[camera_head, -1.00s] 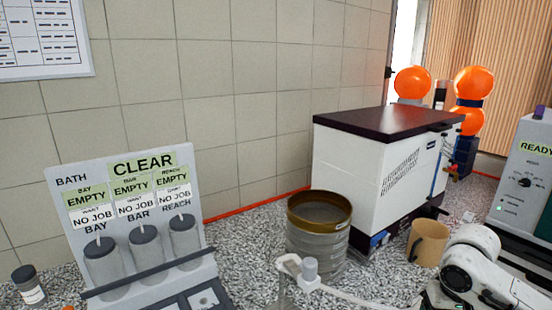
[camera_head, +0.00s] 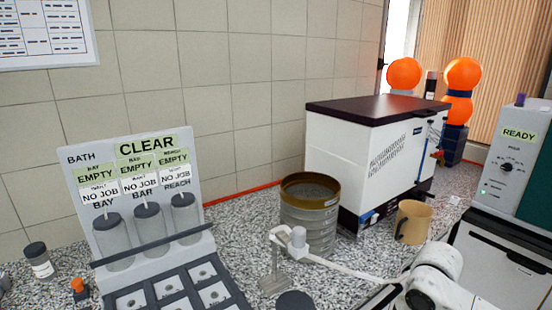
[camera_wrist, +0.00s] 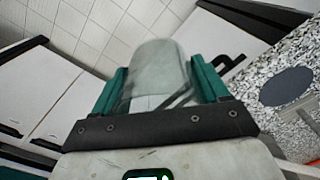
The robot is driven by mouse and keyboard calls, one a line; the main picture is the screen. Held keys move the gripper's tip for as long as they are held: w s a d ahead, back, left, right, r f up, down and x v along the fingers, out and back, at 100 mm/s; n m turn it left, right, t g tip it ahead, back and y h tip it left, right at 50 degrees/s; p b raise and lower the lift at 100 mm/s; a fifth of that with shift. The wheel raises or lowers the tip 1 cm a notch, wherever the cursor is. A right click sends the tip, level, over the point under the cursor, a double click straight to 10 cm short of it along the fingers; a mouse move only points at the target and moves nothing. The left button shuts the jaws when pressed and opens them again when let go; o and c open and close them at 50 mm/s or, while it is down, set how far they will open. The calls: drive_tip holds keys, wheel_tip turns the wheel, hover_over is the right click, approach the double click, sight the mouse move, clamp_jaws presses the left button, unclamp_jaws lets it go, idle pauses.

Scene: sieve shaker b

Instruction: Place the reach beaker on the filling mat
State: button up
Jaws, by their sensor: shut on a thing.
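In the wrist view my gripper (camera_wrist: 160,95) has its teal fingers closed on a pale, see-through beaker (camera_wrist: 157,65), which I take to be the reach beaker. It lies between the fingers and no label on it can be read. A dark round disc (camera_wrist: 287,86), probably the filling mat, lies flat on the speckled worktop to the right of the held beaker and apart from it. A dark disc also shows, partly cut off, at the bottom edge of the head view (camera_head: 295,301). My gripper and the held beaker are outside the head view.
A rack (camera_head: 150,255) with lidded cylinders stands left. A small stand (camera_head: 274,283) and a brass-rimmed sieve stack (camera_head: 309,225) stand mid-worktop. A tan mug (camera_head: 413,222), a white bath unit (camera_head: 365,160) and a READY machine (camera_head: 510,170) stand right.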

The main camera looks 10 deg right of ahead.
drive_tip(key=s+a+f+n+b, duration=0.2)
drive_tip(key=a+f, duration=0.6)
drive_tip(key=a, duration=0.1)
drive_tip(key=s+a+f+n+b, duration=0.2)
drive_tip(key=a+f, duration=0.6)
drive_tip(key=a, duration=0.1)
drive_tip(key=shift+w+a+r, duration=0.5)
drive_tip(key=shift+w+r, duration=1.6)
drive_tip(key=shift+r, duration=0.1)
drive_tip(key=s+f, duration=0.4)
drive_tip(key=shift+d+f, duration=0.3)
drive_tip(key=shift+f, duration=0.1)
drive_tip(key=shift+s, duration=0.1)
